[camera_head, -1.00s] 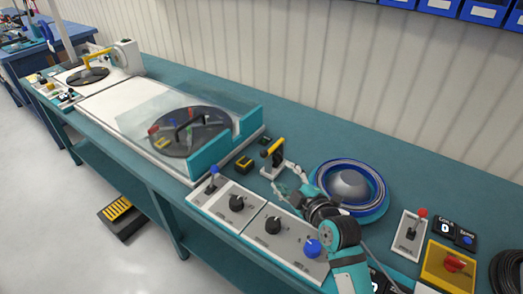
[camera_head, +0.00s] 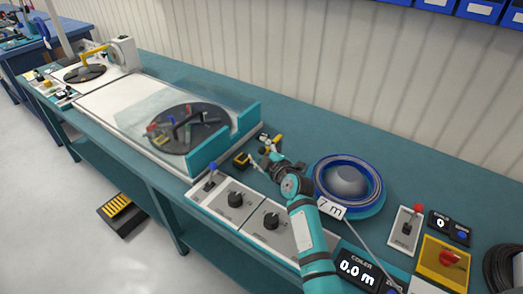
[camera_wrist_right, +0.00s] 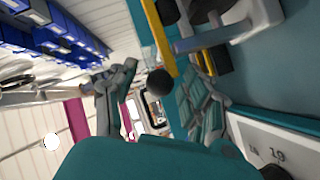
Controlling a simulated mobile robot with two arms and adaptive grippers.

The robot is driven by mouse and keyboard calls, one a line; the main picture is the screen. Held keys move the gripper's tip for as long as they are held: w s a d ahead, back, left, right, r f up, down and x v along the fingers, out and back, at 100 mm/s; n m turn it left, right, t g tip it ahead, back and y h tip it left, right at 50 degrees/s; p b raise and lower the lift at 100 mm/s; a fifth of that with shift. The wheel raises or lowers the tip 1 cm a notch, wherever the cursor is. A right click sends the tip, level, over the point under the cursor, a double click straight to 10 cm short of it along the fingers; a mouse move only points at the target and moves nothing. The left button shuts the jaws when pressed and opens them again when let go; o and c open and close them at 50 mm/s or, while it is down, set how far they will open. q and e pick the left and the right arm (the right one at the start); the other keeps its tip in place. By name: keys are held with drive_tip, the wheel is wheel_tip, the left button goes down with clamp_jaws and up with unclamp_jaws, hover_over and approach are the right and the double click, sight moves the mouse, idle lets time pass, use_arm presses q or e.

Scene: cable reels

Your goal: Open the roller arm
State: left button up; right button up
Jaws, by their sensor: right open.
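The roller arm (camera_wrist_right: 156,38) is a yellow bar with a black ball knob (camera_wrist_right: 160,82) at its end in the right wrist view. In the head view the roller arm (camera_head: 277,141) is a small piece at the back of the control panels, partly hidden by my right gripper. My right gripper (camera_head: 264,160) is open right in front of it. In the wrist view the knob shows between the two spread fingers of my right gripper (camera_wrist_right: 162,100); I cannot tell whether they touch it. My left gripper is not in view.
A turntable under a clear cover (camera_head: 185,130) stands left of the gripper. A blue-rimmed reel (camera_head: 347,184) lies right of it. Control panels with knobs (camera_head: 236,199) run along the front edge. A cable tagged "7 m" (camera_head: 331,207) passes beside my right arm.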

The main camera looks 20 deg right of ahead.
clamp_jaws()
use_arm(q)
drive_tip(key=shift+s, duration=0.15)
use_arm(e)
drive_tip(key=shift+r, duration=0.1)
